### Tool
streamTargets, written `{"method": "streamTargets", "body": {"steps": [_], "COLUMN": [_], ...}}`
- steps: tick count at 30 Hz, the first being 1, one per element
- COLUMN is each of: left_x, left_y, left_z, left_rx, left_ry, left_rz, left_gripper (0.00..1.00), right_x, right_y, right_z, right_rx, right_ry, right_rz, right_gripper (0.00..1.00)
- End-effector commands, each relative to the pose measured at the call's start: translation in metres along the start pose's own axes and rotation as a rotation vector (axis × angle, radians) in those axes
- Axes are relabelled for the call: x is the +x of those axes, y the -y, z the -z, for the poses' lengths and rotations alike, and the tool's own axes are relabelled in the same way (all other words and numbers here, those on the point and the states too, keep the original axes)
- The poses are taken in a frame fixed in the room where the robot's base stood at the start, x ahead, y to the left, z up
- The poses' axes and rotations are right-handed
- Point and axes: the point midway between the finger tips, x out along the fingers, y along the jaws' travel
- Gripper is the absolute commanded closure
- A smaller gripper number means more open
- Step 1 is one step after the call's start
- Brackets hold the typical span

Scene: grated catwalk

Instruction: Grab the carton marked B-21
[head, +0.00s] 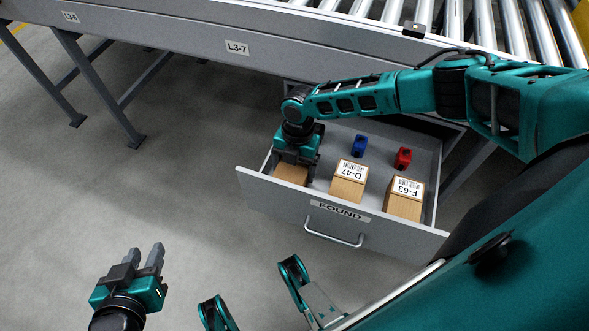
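An open grey drawer (260,192) marked FOUND holds three cartons. The leftmost carton (291,173) is brown and mostly hidden under my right gripper (296,160), so its label does not show. The other two cartons read D-47 (347,190) and F-63 (403,208); no B-21 marking is visible. My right gripper points down right at the leftmost carton, and whether its fingers are closed on the carton cannot be seen. My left gripper (147,256) is open and empty over the floor, left of the drawer and well apart from it.
A blue object (359,146) and a red object (403,158) lie farther back in the drawer. A roller conveyor (400,15) with a sign L3-7 (237,47) runs above it. Conveyor legs (100,85) stand at the upper left. The floor left of the drawer is clear.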

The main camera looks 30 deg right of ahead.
Motion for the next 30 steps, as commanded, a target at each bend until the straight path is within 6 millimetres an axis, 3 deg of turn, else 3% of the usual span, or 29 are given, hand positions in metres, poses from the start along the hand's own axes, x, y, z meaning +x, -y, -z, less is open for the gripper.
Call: {"method": "streamTargets", "body": {"steps": [11,23,30], "left_x": [0.0,-0.002,-0.009], "left_y": [0.001,0.001,0.004], "left_z": [-0.002,0.002,0.01], "left_rx": [0.008,0.008,0.011], "left_ry": [0.004,0.002,0.0], "left_rz": [0.0,0.001,0.01], "left_gripper": [0.63,0.63,0.63], "right_x": [0.0,-0.01,-0.05], "right_y": [0.0,0.0,-0.001], "right_z": [0.0,0.002,0.007], "right_rx": [0.0,-0.001,-0.001], "right_ry": [0.0,-0.001,0.0], "right_rz": [0.001,-0.001,-0.003], "right_gripper": [0.52,0.52,0.52]}}
